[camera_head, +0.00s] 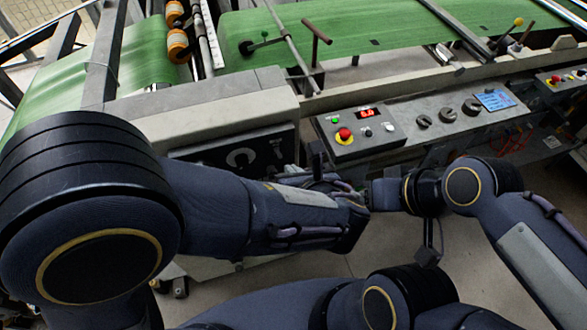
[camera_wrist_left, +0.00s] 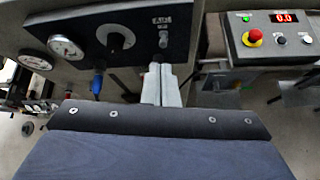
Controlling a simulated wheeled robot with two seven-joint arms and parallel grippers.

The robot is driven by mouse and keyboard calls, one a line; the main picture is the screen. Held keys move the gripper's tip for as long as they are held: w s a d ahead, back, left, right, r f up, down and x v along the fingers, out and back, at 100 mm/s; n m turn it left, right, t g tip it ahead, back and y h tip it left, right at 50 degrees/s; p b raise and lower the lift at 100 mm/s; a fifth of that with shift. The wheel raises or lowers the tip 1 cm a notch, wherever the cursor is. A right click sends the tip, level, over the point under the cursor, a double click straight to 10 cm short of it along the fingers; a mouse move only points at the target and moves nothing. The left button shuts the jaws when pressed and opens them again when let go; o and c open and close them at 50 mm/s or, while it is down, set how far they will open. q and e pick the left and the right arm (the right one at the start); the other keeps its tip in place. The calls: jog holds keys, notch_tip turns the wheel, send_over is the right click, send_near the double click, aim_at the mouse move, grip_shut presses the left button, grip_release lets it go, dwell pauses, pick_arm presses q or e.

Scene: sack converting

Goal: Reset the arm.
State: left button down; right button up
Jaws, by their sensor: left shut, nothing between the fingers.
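My left arm comes in from the left in the head view, its forearm reaching to the middle. My left gripper (camera_head: 318,158) is small and dark there, in front of the gap between the dial panel and the red-button box. In the left wrist view the grey fingers of the left gripper (camera_wrist_left: 162,84) are together, with nothing between them. They point at the machine front. My right arm comes in from the right and bends toward the left forearm. Its hand end is partly hidden and its fingers cannot be made out.
A control box (camera_head: 355,133) with a red stop button and red display stands close ahead. A dark dial panel (camera_wrist_left: 112,42) with gauges (camera_wrist_left: 66,47) is left of the fingers. Green sheet (camera_head: 350,30) runs over the machine behind. Grey floor shows below.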

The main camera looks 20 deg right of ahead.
pick_arm(q)
jog(key=shift+s, duration=0.1)
jog(key=s+a+r+n+g, duration=0.2)
jog(key=a+n+g, duration=0.6)
jog(key=a+n, duration=1.4)
jog(key=s+a+r+n+t+h+b, duration=0.1)
jog(key=s+a+n+h, duration=0.4)
jog(key=n, duration=1.2)
jog(key=s+a+t, duration=0.1)
jog(key=s+a, duration=0.3)
jog(key=s, duration=0.1)
jog(key=shift+r+b, duration=0.15)
jog(key=shift+b, duration=0.2)
